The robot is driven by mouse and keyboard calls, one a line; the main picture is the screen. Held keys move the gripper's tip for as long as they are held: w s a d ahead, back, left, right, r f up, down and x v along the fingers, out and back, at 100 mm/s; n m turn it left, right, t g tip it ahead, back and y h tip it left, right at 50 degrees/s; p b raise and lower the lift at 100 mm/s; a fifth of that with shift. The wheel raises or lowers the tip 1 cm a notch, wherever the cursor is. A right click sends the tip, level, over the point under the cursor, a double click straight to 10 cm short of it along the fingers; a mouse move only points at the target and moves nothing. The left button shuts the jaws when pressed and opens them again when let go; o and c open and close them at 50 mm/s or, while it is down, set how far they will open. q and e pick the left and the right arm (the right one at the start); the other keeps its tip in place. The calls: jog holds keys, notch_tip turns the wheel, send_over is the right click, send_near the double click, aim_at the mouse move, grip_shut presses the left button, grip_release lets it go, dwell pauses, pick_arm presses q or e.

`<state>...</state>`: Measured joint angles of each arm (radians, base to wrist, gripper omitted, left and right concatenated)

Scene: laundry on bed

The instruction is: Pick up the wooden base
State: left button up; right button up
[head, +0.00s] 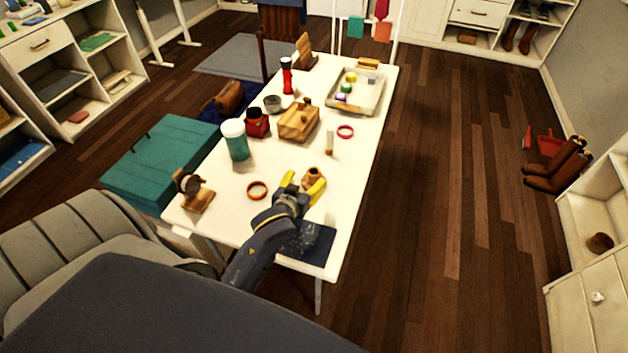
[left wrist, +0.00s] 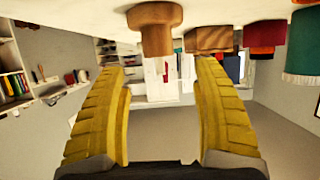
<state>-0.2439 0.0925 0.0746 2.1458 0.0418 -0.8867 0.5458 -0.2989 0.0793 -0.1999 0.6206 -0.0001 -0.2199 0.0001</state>
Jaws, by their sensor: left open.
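A small round wooden piece that looks like the wooden base (head: 312,174) stands upright on the white table (head: 230,210). It also shows in the left wrist view (left wrist: 155,25), at the top of that upside-down picture, with a wide foot and a narrower upper part. My left gripper (head: 303,183) is open, its yellow fingers at the near side of the piece. In the left wrist view the piece appears in the gap between the fingers (left wrist: 163,75), with no visible contact. My right gripper is not in view.
A wooden box (head: 297,125), teal jar (head: 237,145), red jar (head: 257,127) and tray (head: 338,103) stand farther back. A dark mat (head: 318,246) lies at the near end.

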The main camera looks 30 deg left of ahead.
aim_at(315, 170)
pick_arm(q)
jog(key=shift+x, duration=4)
jog(key=shift+d, duration=0.15)
jog(key=shift+c, duration=0.6)
jog(key=c, duration=1.2)
